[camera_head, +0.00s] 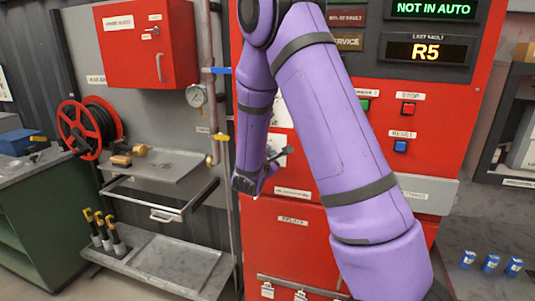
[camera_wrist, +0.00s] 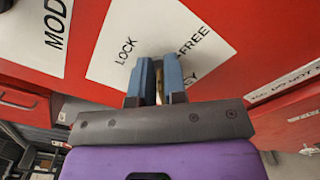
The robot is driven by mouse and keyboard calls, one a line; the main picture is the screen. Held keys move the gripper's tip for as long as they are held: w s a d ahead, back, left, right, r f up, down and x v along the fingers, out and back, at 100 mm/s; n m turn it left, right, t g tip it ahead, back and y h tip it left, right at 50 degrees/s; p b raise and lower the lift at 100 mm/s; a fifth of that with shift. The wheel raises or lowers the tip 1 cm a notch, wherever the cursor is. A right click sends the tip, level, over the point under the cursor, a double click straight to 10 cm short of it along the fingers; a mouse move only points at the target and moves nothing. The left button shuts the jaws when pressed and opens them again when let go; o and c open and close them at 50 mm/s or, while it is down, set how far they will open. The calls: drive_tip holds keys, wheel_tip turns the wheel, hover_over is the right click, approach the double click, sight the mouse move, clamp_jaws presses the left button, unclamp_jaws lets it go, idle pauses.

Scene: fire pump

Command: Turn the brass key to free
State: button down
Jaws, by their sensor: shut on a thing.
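My gripper (camera_wrist: 160,80) is at the red panel, its two blue-grey fingers close together over the key label plate (camera_wrist: 120,45). A small piece of the brass key (camera_wrist: 159,85) shows between the fingers, which are shut on it. The plate reads LOCK on the left and FREE on the right, with the end of KEY below; the fingers hide the rest. The key's exact angle is hard to tell. In the head view my purple arm reaches across the red cabinet (camera_head: 290,235), and the gripper and key are mostly hidden behind it.
A MODE label (camera_wrist: 50,30) is beside the key plate. Stop (camera_head: 408,109) and reset (camera_head: 400,146) buttons are right of my arm. A pipe with a gauge (camera_head: 197,95), a yellow-handled valve (camera_head: 220,137) and an open drawer (camera_head: 160,205) are to the left.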

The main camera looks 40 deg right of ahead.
drive_tip(key=shift+s+d+f+m, duration=0.1)
drive_tip(key=shift+f+m, duration=0.1)
drive_tip(key=shift+m, duration=1.3)
drive_tip(key=shift+s+a+f+m, duration=0.1)
drive_tip(key=shift+f+m, duration=0.05)
drive_tip(key=shift+m, duration=1.35)
drive_tip(key=shift+d+f+m, duration=0.1)
drive_tip(key=shift+f+m, duration=0.1)
drive_tip(key=shift+m, duration=1.3)
drive_tip(key=c, duration=1.3)
unclamp_jaws()
drive_tip(key=v, duration=1)
drive_tip(key=shift+s+a, duration=0.3)
